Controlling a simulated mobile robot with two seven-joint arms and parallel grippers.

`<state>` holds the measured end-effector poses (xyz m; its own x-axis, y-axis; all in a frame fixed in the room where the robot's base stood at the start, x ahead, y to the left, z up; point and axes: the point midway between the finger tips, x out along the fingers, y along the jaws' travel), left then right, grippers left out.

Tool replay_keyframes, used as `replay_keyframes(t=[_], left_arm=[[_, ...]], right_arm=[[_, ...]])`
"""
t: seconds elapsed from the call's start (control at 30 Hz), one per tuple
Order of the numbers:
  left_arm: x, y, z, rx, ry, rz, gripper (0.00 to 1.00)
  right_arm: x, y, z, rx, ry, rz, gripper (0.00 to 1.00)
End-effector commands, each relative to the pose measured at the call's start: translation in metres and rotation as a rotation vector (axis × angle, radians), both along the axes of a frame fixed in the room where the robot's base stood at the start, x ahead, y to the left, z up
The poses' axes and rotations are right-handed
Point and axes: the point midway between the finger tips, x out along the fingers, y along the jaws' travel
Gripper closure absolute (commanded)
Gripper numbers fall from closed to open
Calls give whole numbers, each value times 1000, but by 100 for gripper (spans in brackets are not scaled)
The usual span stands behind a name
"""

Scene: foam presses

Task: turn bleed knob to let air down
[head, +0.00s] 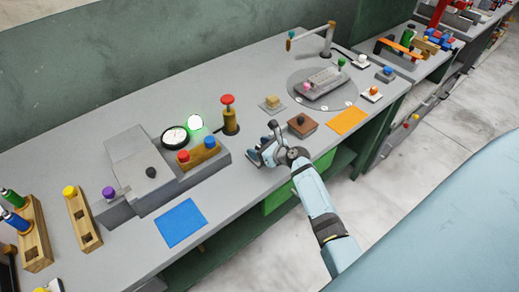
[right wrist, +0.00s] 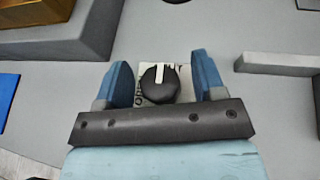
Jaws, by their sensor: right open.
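The bleed knob (right wrist: 158,84) is a black round knob with a white pointer line, on a pale plate with partly hidden lettering. In the right wrist view it sits between the two blue fingers of my right gripper (right wrist: 160,72), with a gap on each side. In the head view my right gripper (head: 262,150) is low over the bench beside the press, and I cannot make out the knob there. The round gauge (head: 174,137) has a white dial, and a lit green lamp (head: 195,122) is next to it. My left gripper is not in view.
The grey press (head: 142,160) carries a brass block (head: 199,153) with red and blue buttons. A red-topped post (head: 229,115) stands behind my gripper. A brown block (head: 302,125) with a dark knob is to the right. A blue mat (head: 181,222) lies at the front.

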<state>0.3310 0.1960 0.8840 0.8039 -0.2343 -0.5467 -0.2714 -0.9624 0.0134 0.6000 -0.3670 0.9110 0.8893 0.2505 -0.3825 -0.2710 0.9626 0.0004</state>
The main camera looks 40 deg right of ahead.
Motion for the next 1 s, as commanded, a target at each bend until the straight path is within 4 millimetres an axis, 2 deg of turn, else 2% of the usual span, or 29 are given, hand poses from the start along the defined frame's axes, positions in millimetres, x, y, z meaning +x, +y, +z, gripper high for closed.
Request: replay_keyframes(t=[0.1, 0.13, 0.33, 0.67, 1.0], left_arm=[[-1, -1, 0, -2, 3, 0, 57], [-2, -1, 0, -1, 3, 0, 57], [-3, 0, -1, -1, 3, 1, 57], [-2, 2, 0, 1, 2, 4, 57], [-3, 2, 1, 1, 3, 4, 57]], right_arm=[[0, 0, 0, 0, 0, 0, 37], [0, 0, 0, 0, 0, 0, 41], [0, 0, 0, 0, 0, 0, 86], [-1, 0, 0, 0, 2, 36, 86], [-1, -1, 0, -1, 4, 256, 86]])
